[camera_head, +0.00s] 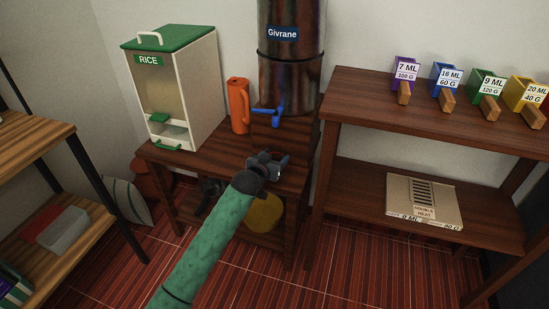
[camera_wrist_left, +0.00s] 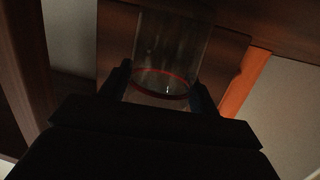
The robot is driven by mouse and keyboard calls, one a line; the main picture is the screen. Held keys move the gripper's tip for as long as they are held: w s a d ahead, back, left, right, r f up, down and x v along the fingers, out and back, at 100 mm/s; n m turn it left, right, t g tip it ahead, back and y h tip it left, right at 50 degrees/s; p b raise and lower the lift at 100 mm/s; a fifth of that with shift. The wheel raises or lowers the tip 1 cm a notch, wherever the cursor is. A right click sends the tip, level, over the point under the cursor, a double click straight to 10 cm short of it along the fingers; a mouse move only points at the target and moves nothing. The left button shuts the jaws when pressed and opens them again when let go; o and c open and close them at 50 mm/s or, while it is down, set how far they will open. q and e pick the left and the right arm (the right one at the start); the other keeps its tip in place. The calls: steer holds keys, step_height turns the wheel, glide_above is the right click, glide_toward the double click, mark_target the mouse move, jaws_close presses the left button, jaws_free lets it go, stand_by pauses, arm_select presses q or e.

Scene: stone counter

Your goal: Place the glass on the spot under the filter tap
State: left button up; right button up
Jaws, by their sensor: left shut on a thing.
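The filter is a tall steel cylinder (camera_head: 290,75) with a "Givrane" label. Its blue tap (camera_head: 268,117) sticks out low at the front, above the dark wooden stand (camera_head: 215,148). My left gripper (camera_head: 268,163) is in front of and below the tap, near the stand's front edge. In the left wrist view, my left gripper (camera_wrist_left: 166,92) is shut on a clear glass (camera_wrist_left: 170,50) with a red ring. The glass can hardly be made out in the head view, and I cannot tell whether it touches the stand. The spot under the tap is not clearly marked. My right gripper is not in view.
An orange canister (camera_head: 239,106) stands left of the tap; a rice dispenser (camera_head: 175,85) is further left. A wooden shelf (camera_head: 430,120) with several labelled scoops (camera_head: 445,85) is on the right. A yellow round thing (camera_head: 265,213) sits on the stand's lower level.

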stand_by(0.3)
arm_select(q)
steer(key=o, duration=1.2)
steer(key=v, duration=1.2)
